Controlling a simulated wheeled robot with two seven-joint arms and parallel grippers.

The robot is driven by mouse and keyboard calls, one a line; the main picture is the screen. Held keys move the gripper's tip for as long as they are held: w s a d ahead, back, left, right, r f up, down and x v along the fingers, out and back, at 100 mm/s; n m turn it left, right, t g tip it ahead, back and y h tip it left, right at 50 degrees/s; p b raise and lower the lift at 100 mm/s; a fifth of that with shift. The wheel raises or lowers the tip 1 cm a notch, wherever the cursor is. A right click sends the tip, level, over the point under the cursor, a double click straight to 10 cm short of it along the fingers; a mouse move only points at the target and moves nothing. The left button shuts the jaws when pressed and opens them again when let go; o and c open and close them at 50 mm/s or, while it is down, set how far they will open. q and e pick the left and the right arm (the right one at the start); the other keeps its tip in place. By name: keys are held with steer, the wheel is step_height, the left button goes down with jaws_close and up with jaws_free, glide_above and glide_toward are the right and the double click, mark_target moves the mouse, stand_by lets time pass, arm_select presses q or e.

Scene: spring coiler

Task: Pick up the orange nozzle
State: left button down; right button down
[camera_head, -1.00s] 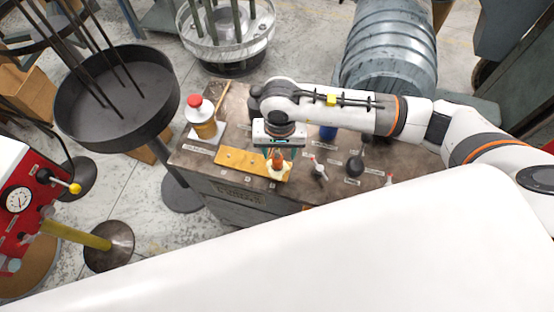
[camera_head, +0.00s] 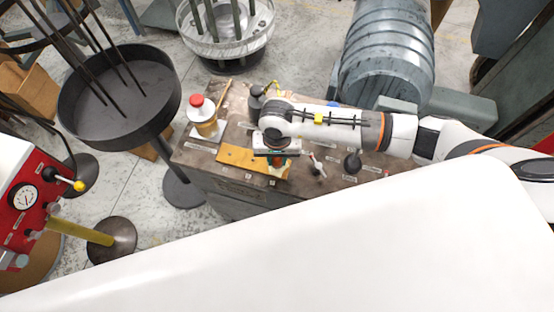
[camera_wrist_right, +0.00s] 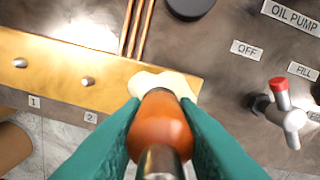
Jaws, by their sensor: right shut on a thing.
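The orange nozzle (camera_wrist_right: 160,128) is large in the right wrist view, with a silver metal tip towards the camera and a pale base behind it. My right gripper (camera_wrist_right: 158,140) has its two teal fingers pressed on both sides of the nozzle. In the head view my right gripper (camera_head: 276,161) hangs over the right end of the yellow plate (camera_head: 235,158), and the nozzle there is mostly hidden by the gripper. The yellow plate also shows in the right wrist view (camera_wrist_right: 50,67), with small pegs and number labels. My left gripper is not in view.
A red-handled valve (camera_wrist_right: 287,108) stands close to the right of the gripper. A white bottle with a red cap (camera_head: 199,112) stands at the left of the workbench (camera_head: 330,182). A dark round pan (camera_head: 120,110) is further left. White bodywork covers the lower front.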

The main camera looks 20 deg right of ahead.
steer(key=shift+w+r, duration=0.1)
steer(key=shift+r, duration=0.05)
steer(key=shift+r, duration=0.3)
step_height(320, 180, up, 8)
steer(key=shift+f+b, duration=0.15)
steer(key=shift+b, duration=1.1)
step_height(320, 180, up, 3)
steer(key=shift+r, duration=0.1)
steer(key=shift+r+p, duration=0.35)
